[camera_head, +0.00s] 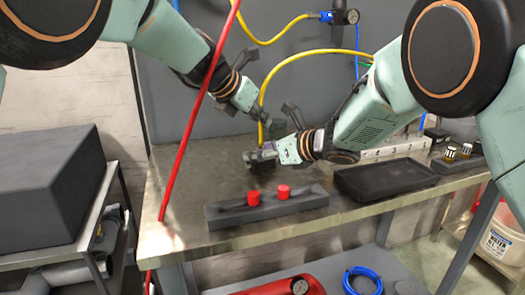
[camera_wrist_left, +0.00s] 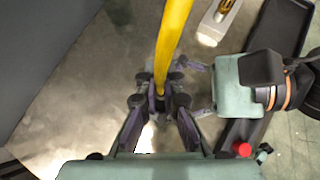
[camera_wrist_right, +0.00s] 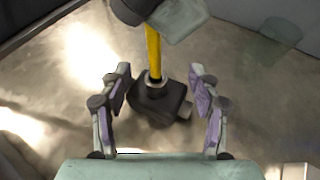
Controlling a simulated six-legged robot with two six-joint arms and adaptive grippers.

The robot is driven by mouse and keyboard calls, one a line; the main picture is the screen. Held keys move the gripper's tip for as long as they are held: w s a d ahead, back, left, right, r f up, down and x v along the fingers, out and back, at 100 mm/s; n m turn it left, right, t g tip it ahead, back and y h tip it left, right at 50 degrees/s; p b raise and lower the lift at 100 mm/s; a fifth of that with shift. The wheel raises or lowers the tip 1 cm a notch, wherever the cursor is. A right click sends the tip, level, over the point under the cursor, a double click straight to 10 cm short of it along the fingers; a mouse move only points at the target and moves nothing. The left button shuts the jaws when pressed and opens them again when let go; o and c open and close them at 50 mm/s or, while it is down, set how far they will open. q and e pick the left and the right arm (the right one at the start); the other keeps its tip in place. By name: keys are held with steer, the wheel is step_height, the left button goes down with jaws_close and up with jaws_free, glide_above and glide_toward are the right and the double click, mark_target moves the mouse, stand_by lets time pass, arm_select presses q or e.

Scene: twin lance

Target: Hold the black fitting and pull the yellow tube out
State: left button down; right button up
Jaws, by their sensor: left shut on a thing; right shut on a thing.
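The yellow tube (camera_head: 290,58) arches down from the right to the black fitting on the bench. My left gripper (camera_head: 263,116) is shut on the tube above the fitting; the tube passes between its fingers in the left wrist view (camera_wrist_left: 165,92). My right gripper (camera_head: 264,154) is low over the bench, shut on the black fitting. In the right wrist view, the black fitting (camera_wrist_right: 160,108) lies between the fingers, with the yellow tube (camera_wrist_right: 153,55) rising from its collared top. The fitting's underside is hidden, and finger contact is hard to see.
A dark block (camera_head: 236,218) with two red caps sits at the bench's front edge. A black tray (camera_head: 385,182) lies to the right. A slanted red hose (camera_head: 190,130) crosses in front at left. Bare bench (camera_head: 170,190) shows at left.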

arm_select(q)
steer(key=shift+a+r, duration=0.1)
steer(key=shift+r, duration=2.55)
arm_select(e)
steer(key=shift+s+f, duration=0.15)
steer(key=shift+f, duration=0.35)
steer(key=o, duration=0.9)
arm_select(q)
steer(key=shift+w+f, duration=0.15)
arm_select(e)
steer(key=o, duration=0.4)
steer(key=shift+w+r, duration=0.1)
steer(key=shift+w, duration=0.15)
steer(key=shift+c, duration=0.2)
steer(key=shift+r, duration=0.1)
steer(key=shift+s+r, duration=0.1)
steer(key=shift+r, duration=0.05)
steer(key=shift+d, duration=0.1)
